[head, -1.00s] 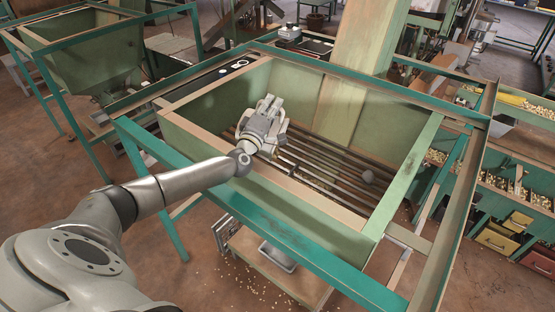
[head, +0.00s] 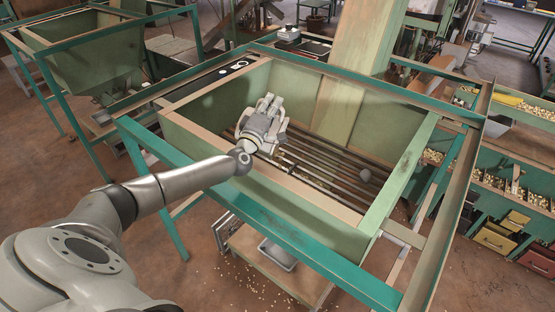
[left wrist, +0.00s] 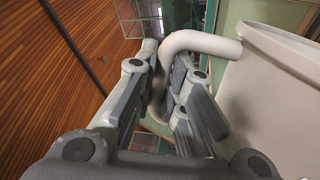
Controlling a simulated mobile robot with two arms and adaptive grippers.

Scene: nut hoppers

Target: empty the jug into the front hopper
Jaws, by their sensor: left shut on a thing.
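The front hopper (head: 290,207) is a large green open bin with worn tan rims and a slatted grate (head: 318,165) inside, set in a teal frame. My left gripper (head: 271,104) is over the left part of the hopper, inside its rim line. In the left wrist view, my left gripper (left wrist: 160,85) is shut on the curved handle of the pale jug (left wrist: 272,95). The jug's body fills the right side there. I cannot make out the jug in the head view, or its contents. My right gripper is not in view.
A wide post (head: 352,70) stands at the hopper's far side. Another green hopper (head: 85,60) is at the back left. Bins with nuts (head: 510,185) stand at the right. A grey tray (head: 277,254) sits below the hopper.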

